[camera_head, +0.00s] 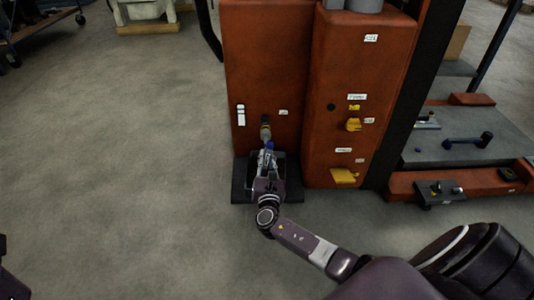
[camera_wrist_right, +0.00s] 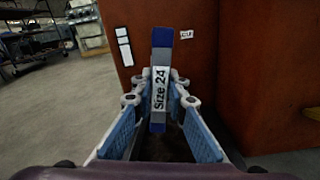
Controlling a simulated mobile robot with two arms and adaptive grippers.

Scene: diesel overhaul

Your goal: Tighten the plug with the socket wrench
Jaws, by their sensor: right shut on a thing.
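The socket wrench (camera_head: 269,146) is in my right gripper (camera_head: 267,162), in front of the left orange block. In the right wrist view the wrench (camera_wrist_right: 159,85) has a grey handle with blue ends and a "Size 24" label. It stands between the blue pads of my right gripper (camera_wrist_right: 160,112). Beyond it in the head view, a brownish metal cylinder (camera_head: 265,132) meets the orange face at a dark round spot. I cannot tell socket from plug there; the plug may be hidden.
The orange engine block (camera_head: 262,60) stands on a dark base (camera_head: 241,190). The right block (camera_head: 350,80) carries labels and yellow fittings (camera_head: 353,125). A grey-topped cart (camera_head: 430,153) with tools stands at right.

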